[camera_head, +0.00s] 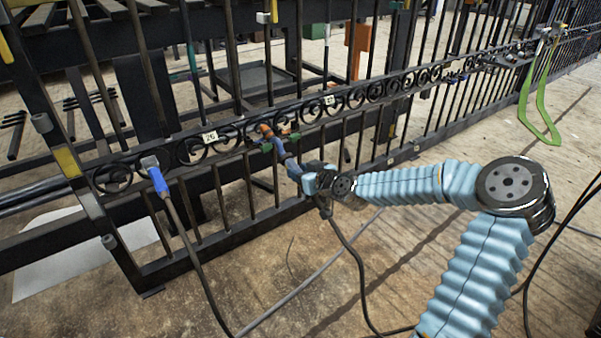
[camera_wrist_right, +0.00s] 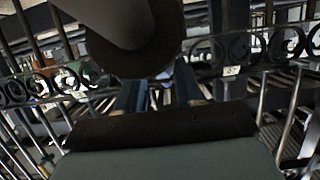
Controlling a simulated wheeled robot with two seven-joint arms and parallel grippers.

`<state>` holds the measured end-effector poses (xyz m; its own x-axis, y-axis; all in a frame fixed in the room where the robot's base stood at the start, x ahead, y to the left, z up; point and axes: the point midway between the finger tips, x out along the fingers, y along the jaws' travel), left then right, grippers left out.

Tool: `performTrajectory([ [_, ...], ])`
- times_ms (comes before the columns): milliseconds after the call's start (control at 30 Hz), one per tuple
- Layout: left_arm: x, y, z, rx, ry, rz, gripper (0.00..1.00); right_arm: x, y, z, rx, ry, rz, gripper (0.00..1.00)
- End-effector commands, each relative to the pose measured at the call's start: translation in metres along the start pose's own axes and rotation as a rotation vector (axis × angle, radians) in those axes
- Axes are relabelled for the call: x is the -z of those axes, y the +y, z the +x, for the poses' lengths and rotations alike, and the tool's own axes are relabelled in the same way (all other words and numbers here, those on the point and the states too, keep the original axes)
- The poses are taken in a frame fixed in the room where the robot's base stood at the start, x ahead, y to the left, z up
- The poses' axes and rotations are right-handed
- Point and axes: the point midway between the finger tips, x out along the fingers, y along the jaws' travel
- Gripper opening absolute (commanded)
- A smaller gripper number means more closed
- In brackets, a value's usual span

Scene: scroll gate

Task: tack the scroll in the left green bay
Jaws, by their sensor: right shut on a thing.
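My right gripper (camera_head: 304,174) reaches the gate's scroll band from the right. It is shut on what looks like a blue-handled torch (camera_head: 280,151), its orange-brown end at the band; a black cable hangs below. The exact contact is too small to tell. In the right wrist view the gripper (camera_wrist_right: 160,98) is partly covered by a dark round part. Dark scrolls (camera_head: 195,150) fill the band between two rails. Green pieces (camera_head: 292,137) show on the band beside the torch's end. The bay edges are unclear. My left gripper is not in view.
A blue-handled clamp (camera_head: 155,176) with a grey cable sits on the gate to the left. White number tags (camera_head: 210,137) mark the band. A green frame-like thing (camera_head: 540,100) hangs at the far right. Cables cross the floor; the front floor is otherwise clear.

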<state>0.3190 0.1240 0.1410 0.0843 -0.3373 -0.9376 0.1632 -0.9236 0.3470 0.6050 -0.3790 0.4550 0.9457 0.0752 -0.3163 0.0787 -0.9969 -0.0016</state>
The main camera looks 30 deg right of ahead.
Motion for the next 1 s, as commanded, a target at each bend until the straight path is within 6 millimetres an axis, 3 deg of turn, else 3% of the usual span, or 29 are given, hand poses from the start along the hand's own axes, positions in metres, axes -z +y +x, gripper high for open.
performTrajectory([
  [1000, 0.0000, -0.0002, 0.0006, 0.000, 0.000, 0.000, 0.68, 0.0102, 0.0000, 0.0081, -0.001, 0.003, -0.002, 0.00],
])
